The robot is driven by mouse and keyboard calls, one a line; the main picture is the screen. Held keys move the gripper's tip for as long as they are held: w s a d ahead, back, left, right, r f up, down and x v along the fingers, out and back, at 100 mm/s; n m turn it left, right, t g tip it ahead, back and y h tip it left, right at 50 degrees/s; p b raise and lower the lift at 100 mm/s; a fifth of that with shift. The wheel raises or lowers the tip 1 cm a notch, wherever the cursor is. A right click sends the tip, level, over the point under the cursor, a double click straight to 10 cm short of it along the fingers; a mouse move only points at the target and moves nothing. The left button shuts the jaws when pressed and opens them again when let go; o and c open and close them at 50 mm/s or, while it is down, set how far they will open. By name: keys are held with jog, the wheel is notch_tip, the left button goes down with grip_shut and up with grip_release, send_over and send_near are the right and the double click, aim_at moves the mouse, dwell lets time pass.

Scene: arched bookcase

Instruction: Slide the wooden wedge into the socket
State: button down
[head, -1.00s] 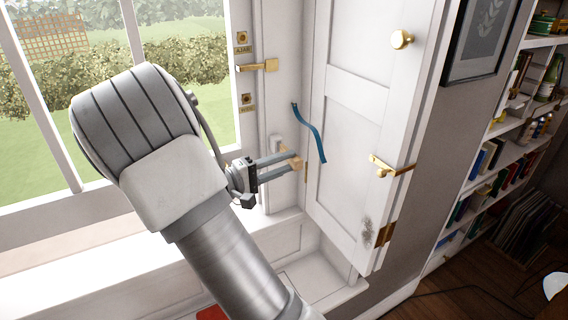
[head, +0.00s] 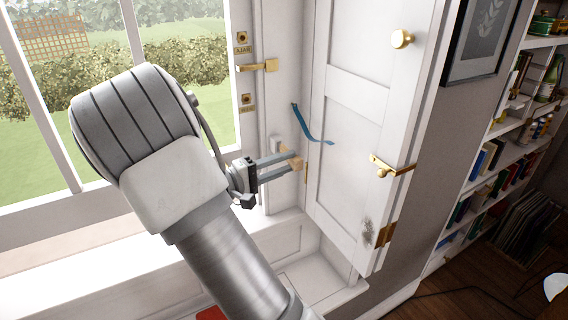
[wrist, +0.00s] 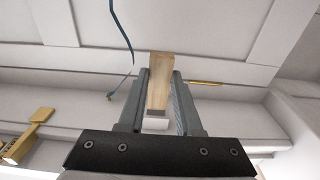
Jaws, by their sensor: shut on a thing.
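The wooden wedge (head: 297,164) is a small pale tan block held at the fingertips of my gripper (head: 292,161). In the wrist view the wedge (wrist: 160,80) sits between the two grey fingers (wrist: 160,95) and reaches slightly past their tips. My gripper is shut on it, in front of the window frame's right side and close to the white shutter panel (head: 345,140). A small white block (head: 276,144) is on the frame just behind the fingers. I cannot tell which part is the wedge's socket.
A blue ribbon (head: 305,125) hangs above my gripper. A brass handle (head: 257,67) sits between two brass plates with holes, the upper (head: 242,38) and the lower (head: 247,102). The shutter carries a brass knob (head: 402,39) and latch (head: 385,167). Bookshelves (head: 500,140) stand right.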

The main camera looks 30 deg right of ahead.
jog(key=shift+w+d, duration=0.1)
jog(key=shift+w, duration=1.95)
jog(key=c, duration=0.5)
grip_release()
jog(key=a, duration=1.7)
jog(key=shift+s+a+p, duration=0.2)
jog(key=shift+a+p, duration=0.05)
jog(key=shift+p, duration=0.1)
jog(key=shift+d, duration=0.1)
